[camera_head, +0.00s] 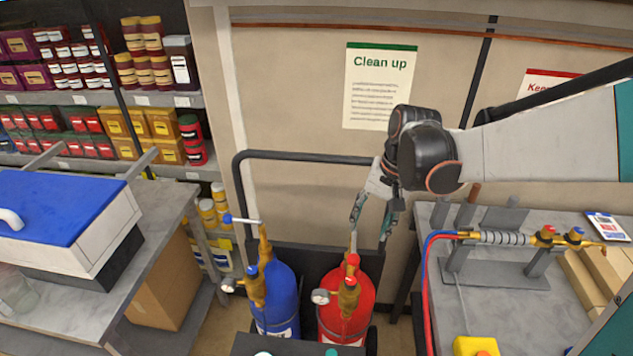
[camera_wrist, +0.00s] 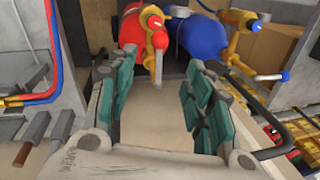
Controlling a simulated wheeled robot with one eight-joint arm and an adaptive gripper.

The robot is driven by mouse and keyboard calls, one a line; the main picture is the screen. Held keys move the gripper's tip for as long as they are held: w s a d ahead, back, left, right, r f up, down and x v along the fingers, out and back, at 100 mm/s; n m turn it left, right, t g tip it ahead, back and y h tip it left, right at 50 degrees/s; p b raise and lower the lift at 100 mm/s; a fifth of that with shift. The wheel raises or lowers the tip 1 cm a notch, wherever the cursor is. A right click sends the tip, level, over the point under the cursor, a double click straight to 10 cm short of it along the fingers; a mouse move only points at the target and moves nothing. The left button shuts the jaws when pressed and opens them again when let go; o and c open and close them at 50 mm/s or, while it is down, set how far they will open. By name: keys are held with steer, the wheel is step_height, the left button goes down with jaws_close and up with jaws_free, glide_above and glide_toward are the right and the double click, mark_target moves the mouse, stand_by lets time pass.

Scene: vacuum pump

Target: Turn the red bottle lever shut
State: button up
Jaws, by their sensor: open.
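The red bottle (camera_head: 345,312) stands at the bottom centre in the head view, with a brass valve and red knobs on top. It also shows at the top of the wrist view (camera_wrist: 131,42). Its thin grey lever (camera_wrist: 158,70) points from the brass valve toward the camera in the wrist view. My gripper (camera_head: 370,236) is open and points down just above the red bottle's valve. In the wrist view the lever appears between its two teal-padded fingers; I cannot tell how deep it lies between them.
A blue bottle (camera_head: 277,305) stands left of the red one, its lever (camera_head: 243,221) sticking out left. A black rail (camera_head: 305,155) is behind. A bench (camera_head: 500,310) with hoses stands right; a counter with a blue-topped box (camera_head: 60,205) stands left.

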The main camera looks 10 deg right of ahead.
mark_target(355, 256)
steer(key=b+x, duration=0.2)
steer(key=x, duration=1.1)
steer(key=shift+f, duration=0.4)
steer(key=shift+s, duration=0.1)
jaws_close()
